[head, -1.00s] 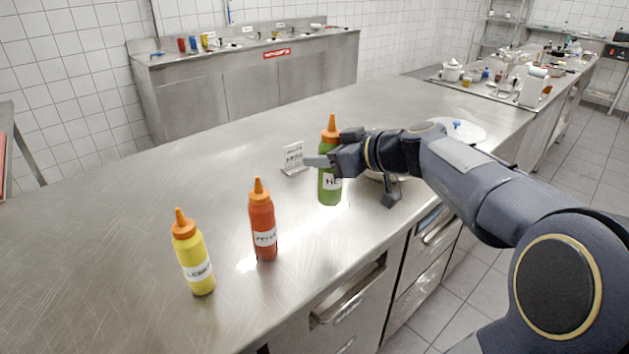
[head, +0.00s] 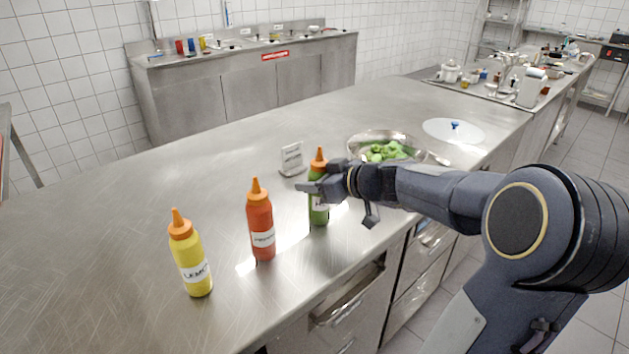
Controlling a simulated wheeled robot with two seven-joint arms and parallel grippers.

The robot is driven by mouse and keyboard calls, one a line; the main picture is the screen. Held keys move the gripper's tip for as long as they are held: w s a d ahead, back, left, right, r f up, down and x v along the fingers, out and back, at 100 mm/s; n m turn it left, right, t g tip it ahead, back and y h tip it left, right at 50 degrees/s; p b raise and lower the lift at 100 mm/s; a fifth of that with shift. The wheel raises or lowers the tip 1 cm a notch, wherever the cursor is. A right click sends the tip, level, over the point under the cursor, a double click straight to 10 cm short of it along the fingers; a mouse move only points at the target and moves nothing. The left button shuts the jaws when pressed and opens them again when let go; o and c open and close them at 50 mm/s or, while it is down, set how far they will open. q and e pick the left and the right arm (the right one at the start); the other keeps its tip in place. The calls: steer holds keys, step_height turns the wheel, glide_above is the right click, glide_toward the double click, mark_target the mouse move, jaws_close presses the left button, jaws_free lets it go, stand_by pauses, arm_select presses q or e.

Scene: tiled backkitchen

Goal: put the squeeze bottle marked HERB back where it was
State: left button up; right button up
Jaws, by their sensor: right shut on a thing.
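The green squeeze bottle with an orange cap (head: 319,212) is upright at the right end of the bottle row. Its label is mostly covered by my right gripper (head: 318,187), which is shut on the bottle's body. The bottle's base looks at or very near the steel counter (head: 200,180); I cannot tell whether it touches. A red bottle (head: 261,222) stands to its left, and a yellow bottle marked LEMON (head: 189,258) stands further left. A small sign on a stand (head: 292,158) is behind the green bottle. My left gripper is not in view.
A metal bowl of green pieces (head: 357,146) sits behind my right forearm. The counter's front edge and drawers are close below the bottles. The counter left of the yellow bottle is clear.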

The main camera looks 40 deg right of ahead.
steer(key=shift+f, duration=0.15)
steer(key=o, duration=0.6)
steer(key=shift+o, duration=0.2)
